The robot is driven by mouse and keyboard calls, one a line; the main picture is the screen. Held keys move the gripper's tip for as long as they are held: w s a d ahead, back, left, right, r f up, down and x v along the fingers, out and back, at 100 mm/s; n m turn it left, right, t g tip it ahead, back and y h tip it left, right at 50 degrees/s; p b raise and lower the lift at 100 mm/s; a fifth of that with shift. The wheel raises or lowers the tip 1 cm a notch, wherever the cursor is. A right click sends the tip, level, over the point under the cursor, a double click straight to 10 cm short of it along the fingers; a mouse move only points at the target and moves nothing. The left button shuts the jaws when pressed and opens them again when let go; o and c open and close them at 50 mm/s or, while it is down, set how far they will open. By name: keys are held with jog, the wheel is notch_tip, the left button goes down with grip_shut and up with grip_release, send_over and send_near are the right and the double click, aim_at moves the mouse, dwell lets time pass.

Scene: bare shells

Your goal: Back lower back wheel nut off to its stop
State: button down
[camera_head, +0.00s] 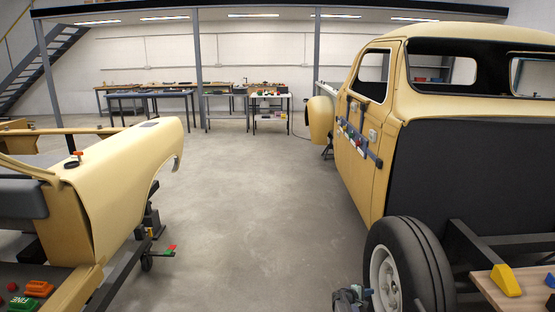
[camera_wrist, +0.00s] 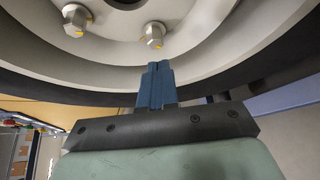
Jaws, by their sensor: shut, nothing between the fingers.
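The back wheel (camera_head: 388,277) is a pale rim in a dark tyre at the lower right of the head view. In the wrist view its pale rim (camera_wrist: 215,45) fills the top. Two hex nuts with yellow marks show on it, a left nut (camera_wrist: 76,20) and a right nut (camera_wrist: 153,34). I cannot tell which is the lower back one. My gripper (camera_wrist: 158,66) has its blue fingers shut together and empty, tips below the right nut in the picture and apart from it. In the head view my gripper (camera_head: 366,294) is beside the wheel, partly cut off.
The cream truck cab (camera_head: 365,170) with a tool rail on its door stands above the wheel. A wooden board (camera_head: 490,285) with a yellow block (camera_head: 506,281) is at right. A cream body shell (camera_head: 120,180) stands at left. Open concrete floor (camera_head: 250,220) lies between.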

jog(key=shift+d, duration=3.4)
jog(key=shift+w, duration=0.2)
jog(key=shift+w+r, duration=0.35)
jog(key=shift+r, duration=0.1)
jog(key=shift+s, duration=0.1)
jog(key=shift+s+r, duration=0.25)
jog(key=shift+s, duration=0.05)
jog(key=a, duration=0.6)
jog(key=shift+a+f, duration=0.1)
